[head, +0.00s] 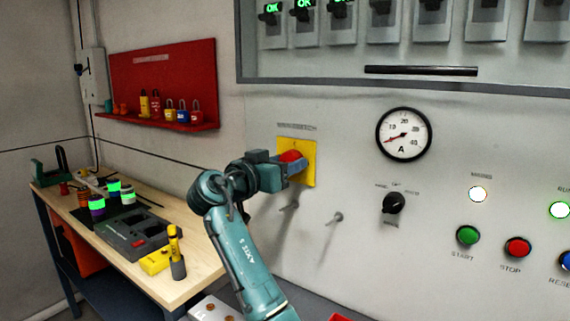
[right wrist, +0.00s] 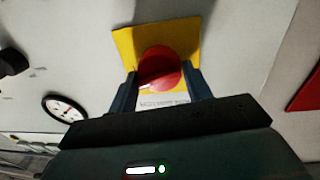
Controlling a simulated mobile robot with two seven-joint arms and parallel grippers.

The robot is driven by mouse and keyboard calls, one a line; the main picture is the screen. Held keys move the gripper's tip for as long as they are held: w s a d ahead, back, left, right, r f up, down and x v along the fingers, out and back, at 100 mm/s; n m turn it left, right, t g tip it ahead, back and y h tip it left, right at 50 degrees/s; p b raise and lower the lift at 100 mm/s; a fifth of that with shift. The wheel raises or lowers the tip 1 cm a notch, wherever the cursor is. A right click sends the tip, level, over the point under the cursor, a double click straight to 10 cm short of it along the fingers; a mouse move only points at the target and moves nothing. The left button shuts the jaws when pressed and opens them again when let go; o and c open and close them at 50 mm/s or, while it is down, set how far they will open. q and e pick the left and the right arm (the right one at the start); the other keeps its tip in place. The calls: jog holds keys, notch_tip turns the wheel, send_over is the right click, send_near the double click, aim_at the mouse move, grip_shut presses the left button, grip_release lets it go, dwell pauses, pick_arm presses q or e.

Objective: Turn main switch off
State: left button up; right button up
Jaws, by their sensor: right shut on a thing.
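The main switch is a red rotary knob (head: 291,156) on a yellow square plate (head: 309,164), mounted on the grey panel. In the right wrist view the red knob (right wrist: 160,69) sits between my two fingers, with the yellow plate (right wrist: 130,45) behind it. My right gripper (head: 290,166) is shut on the knob; it also shows in the right wrist view (right wrist: 165,85). A pale mark on the knob points toward the lower left in the wrist view. The lettering by the plate is too small to read. My left gripper is not in view.
The panel also has a round ammeter (head: 403,134), a black selector (head: 393,203), a green button (head: 467,235) and a red button (head: 517,247). A wooden bench (head: 195,270) with tools stands at left. Padlocks hang on a red board (head: 165,70).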

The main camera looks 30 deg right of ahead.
pick_arm(q)
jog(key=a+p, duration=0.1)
jog(key=p, duration=0.2)
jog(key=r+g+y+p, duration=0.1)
jog(key=p, duration=0.2)
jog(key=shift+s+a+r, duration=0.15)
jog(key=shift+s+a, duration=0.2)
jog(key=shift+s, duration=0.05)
pick_arm(e)
jog(key=n, duration=0.5)
jog(key=n+t, duration=0.1)
jog(key=n, duration=0.9)
jog(key=shift+w+f+n+t, duration=0.1)
jog(key=shift+f+n+t, duration=0.15)
jog(key=shift+n+t, duration=0.15)
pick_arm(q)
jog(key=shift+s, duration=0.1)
pick_arm(e)
jog(key=shift+f, duration=0.1)
jog(key=o, duration=0.9)
jog(key=shift+a, duration=0.1)
